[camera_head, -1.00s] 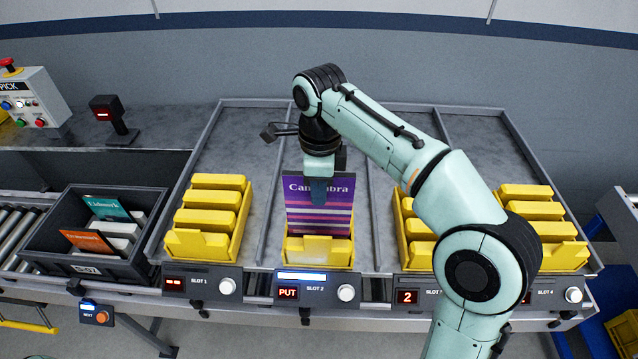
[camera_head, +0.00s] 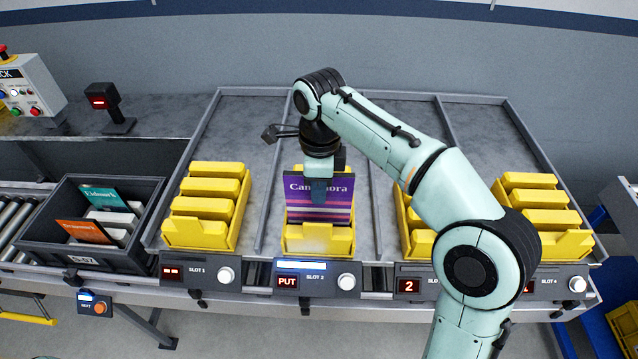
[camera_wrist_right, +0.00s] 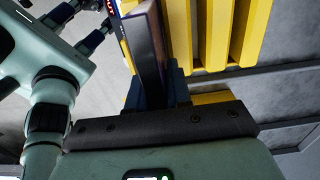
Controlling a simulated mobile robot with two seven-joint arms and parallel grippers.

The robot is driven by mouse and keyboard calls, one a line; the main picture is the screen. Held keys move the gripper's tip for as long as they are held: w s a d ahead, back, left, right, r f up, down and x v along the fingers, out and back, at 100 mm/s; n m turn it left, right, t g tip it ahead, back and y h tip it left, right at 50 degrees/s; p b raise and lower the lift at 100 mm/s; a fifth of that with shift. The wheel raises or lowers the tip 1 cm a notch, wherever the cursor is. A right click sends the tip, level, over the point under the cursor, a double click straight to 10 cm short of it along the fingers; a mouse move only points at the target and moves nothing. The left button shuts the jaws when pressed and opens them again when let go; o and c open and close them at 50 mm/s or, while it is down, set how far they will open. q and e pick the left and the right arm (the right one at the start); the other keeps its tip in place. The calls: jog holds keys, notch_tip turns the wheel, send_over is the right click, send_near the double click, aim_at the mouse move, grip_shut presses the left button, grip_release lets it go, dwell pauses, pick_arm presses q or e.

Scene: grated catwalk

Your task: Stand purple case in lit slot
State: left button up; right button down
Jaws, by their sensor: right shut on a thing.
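The purple case (camera_head: 300,212), with purple and pink stripes and a white title, stands upright in the yellow slot 2 bin (camera_head: 318,243). Its lower part is hidden behind the bin's front wall. The slot 2 display (camera_head: 287,281) reads PUT, and a bright bar is lit above it. My right gripper (camera_head: 319,192) is shut on the case's upper part from above. In the right wrist view the case (camera_wrist_right: 147,45) shows edge-on between the fingers (camera_wrist_right: 160,92), beside yellow bin walls. I cannot tell whether it touches the bin floor. My left gripper is not in view.
Yellow bins stand at slot 1 (camera_head: 207,215) on the left and slot 4 (camera_head: 545,215) on the right. The slot 3 bin is partly hidden by my right arm. A dark tote (camera_head: 90,255) with several cases stands at far left.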

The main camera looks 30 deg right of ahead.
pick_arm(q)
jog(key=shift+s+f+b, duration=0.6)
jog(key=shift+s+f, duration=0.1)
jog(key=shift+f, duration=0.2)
pick_arm(e)
jog(key=shift+f, duration=1.35)
jog(key=c, duration=0.6)
grip_release()
jog(key=shift+o, duration=0.2)
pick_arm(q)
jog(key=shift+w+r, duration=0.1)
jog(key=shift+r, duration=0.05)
pick_arm(e)
jog(key=shift+r, duration=0.15)
jog(key=shift+r+p, duration=2.25)
jog(key=shift+r, duration=1.7)
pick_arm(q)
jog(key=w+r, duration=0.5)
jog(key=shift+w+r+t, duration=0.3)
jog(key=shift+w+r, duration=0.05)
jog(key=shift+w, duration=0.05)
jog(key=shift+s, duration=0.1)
